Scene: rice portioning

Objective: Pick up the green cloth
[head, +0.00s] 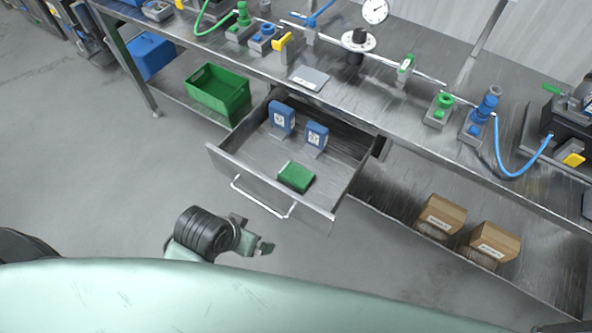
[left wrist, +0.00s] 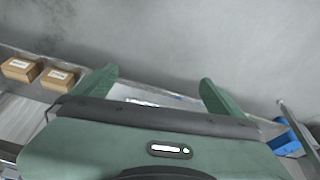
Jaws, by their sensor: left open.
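The green cloth (head: 296,176) lies folded in the open drawer (head: 232,164), close to its front wall, in the head view. My left gripper (head: 266,247) is below and in front of the drawer, apart from the cloth. In the left wrist view the two green fingers of my left gripper (left wrist: 160,88) stand wide apart with nothing between them. The cloth is not recognisable in the left wrist view. My right gripper is not in view.
Two blue-and-white items (head: 282,117) stand at the back of the drawer. The drawer handle (head: 262,200) sticks out in front. A green crate (head: 218,92) and cardboard boxes (head: 440,217) sit on the lower shelf. The steel bench (head: 400,112) overhangs the drawer's back. The floor in front is clear.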

